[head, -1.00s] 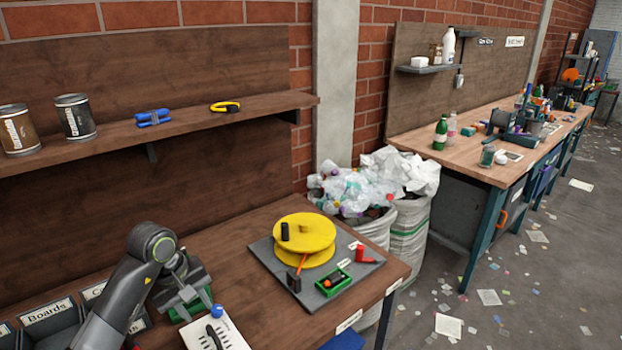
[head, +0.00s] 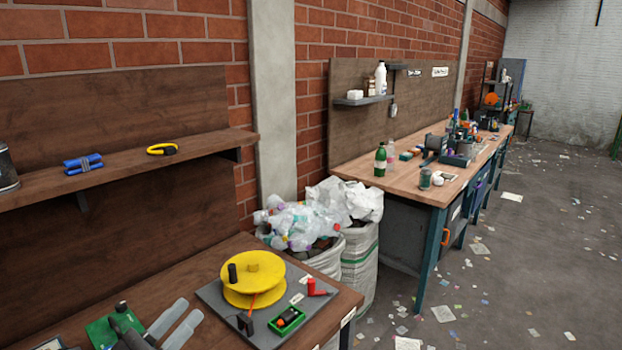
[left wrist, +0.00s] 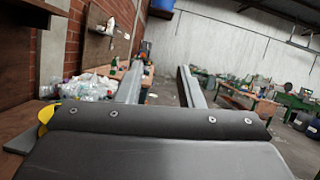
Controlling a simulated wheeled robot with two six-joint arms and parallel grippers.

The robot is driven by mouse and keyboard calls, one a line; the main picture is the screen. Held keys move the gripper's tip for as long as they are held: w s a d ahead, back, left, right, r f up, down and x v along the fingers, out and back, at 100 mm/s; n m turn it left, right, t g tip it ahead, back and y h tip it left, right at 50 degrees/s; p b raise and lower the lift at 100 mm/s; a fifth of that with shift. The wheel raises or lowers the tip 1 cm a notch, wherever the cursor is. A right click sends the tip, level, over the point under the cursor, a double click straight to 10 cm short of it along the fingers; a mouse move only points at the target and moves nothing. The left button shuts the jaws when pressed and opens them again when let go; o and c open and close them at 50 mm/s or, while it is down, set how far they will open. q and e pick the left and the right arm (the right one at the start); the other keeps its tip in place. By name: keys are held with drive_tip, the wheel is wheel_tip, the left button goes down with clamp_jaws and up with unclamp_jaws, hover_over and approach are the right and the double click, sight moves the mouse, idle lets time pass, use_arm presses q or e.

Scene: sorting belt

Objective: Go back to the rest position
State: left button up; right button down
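My left gripper (head: 190,310) shows at the lower left of the head view, over the near wooden bench. Its two grey fingers point away from me. In the left wrist view the fingers (left wrist: 160,70) stand apart with nothing between them, so the gripper is open and empty. It is to the left of the grey board with the yellow spool and touches neither. My right gripper is in no view.
The grey board (head: 211,296) carries a yellow spool (head: 253,284) and a green tray (head: 287,321). A shelf (head: 110,174) runs above. White sacks (head: 360,262) stand beyond the bench. A second workbench (head: 400,184) is farther back. The floor at right is mostly open, with scattered paper.

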use_arm(q)
drive_tip(key=s+a+f+n+t+y, duration=0.1)
drive_tip(key=a+n+t+y, duration=0.1)
drive_tip(key=a+n+y, duration=0.55)
drive_tip(key=s+a+f+n+t+y, duration=0.1)
drive_tip(key=a+f+n+t+y, duration=0.15)
drive_tip(key=n+y, duration=0.85)
drive_tip(key=s+a+f+n+g+y, duration=0.1)
drive_tip(key=s+a+f+n+g, duration=0.3)
drive_tip(key=n, duration=0.4)
drive_tip(key=s+a+f+n+g+y, duration=0.1)
drive_tip(key=s+a+f+n+g, duration=0.15)
drive_tip(key=f+n+g, duration=0.4)
drive_tip(key=s+d+f+n+g+h, duration=0.3)
drive_tip(key=s+d+f+n+g, duration=0.15)
drive_tip(key=s+f, duration=0.35)
drive_tip(key=s+d+f+n+g+h, duration=0.25)
drive_tip(key=s+f+n+g, duration=0.2)
drive_tip(key=s, duration=0.45)
wheel_tip(320, 180, down, 26)
drive_tip(key=a+r, duration=0.1)
drive_tip(key=a, duration=0.1)
drive_tip(key=s+d+f+g, duration=0.1)
drive_tip(key=s+d+f, duration=0.1)
drive_tip(key=s+f, duration=1.3)
drive_tip(key=shift+s+f+g+h, duration=0.2)
drive_tip(key=shift+f+g+h, duration=0.1)
